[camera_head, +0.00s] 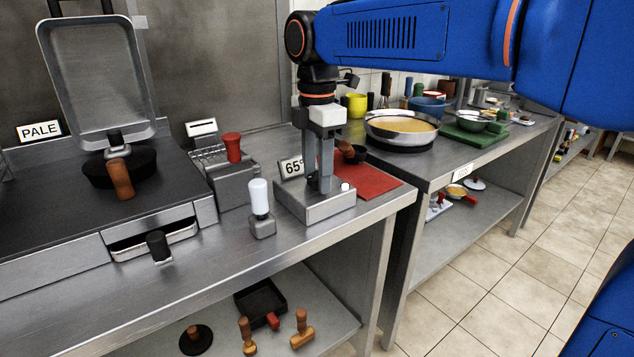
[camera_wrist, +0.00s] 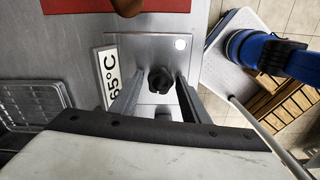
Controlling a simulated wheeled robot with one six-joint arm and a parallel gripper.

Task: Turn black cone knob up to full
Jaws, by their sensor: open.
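A black knob (camera_wrist: 160,79) stands on top of a small metal box in the wrist view. The box (camera_head: 290,205) carries a "65°" label (camera_head: 292,167), which reads 65°C in the wrist view (camera_wrist: 113,79). My gripper (camera_head: 321,190) points down over the box. In the wrist view its two grey fingers (camera_wrist: 162,86) are apart, one on each side of the knob, with gaps showing. In the head view the fingers hide the knob. A small white round spot (camera_head: 345,186) shows on the box.
A red mat (camera_head: 375,182) lies behind the box. A white-handled lever (camera_head: 259,197) stands just left of it, and a red-knobbed metal unit (camera_head: 232,147) farther left. A griddle press labelled PALE (camera_head: 39,131) fills the left. The counter's front edge is close.

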